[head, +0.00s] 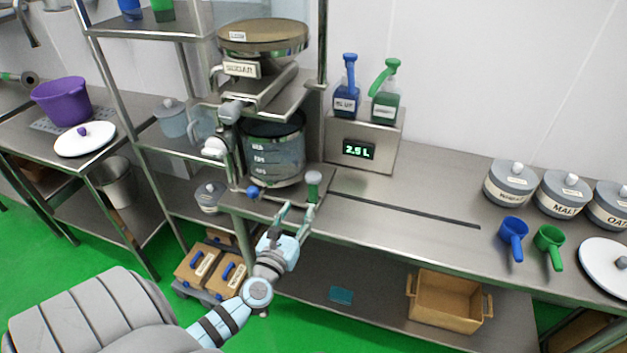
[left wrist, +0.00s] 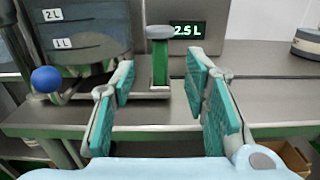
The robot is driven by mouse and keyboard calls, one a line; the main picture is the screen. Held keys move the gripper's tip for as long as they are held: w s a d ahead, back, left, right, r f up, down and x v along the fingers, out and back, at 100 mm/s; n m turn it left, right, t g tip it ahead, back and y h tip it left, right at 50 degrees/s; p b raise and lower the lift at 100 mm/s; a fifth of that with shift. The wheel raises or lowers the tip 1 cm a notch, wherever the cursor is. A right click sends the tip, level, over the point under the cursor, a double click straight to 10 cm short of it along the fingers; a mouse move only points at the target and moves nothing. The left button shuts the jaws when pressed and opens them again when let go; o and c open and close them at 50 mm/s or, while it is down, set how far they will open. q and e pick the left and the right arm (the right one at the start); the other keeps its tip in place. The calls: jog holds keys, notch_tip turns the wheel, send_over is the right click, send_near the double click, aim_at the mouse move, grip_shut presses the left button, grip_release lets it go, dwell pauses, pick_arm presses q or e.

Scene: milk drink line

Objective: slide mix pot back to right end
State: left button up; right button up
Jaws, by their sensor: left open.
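The mix pot (head: 272,158) is a clear vessel with dark contents and litre marks. It stands on a metal carriage at the left end of the counter slot, under the sugar hopper. In the left wrist view the pot (left wrist: 75,40) is at the upper left. A green post handle (head: 312,188) with a grey cap rises from the carriage to the right of the pot. My left gripper (head: 296,214) is open and empty in front of the handle. In the left wrist view the handle (left wrist: 160,62) shows upright between the two fingers, beyond their tips. My right gripper is not in view.
A dark slot (head: 410,210) runs right along the counter, and the counter around it is clear. Lidded canisters (head: 511,184) and blue and green scoops stand at the right. A blue knob (head: 253,192) is beside the pot.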

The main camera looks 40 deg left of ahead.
aim_at(312, 186)
pick_arm(q)
jog(key=x, duration=0.6)
jog(key=b+x, duration=0.1)
jog(key=x, duration=0.5)
jog(key=shift+f+b, duration=0.25)
jog(key=shift+b, duration=0.05)
jog(key=shift+w+a+r, duration=0.1)
jog(key=shift+w+a, duration=0.05)
jog(key=shift+w, duration=0.1)
jog(key=c, duration=0.9)
grip_shut()
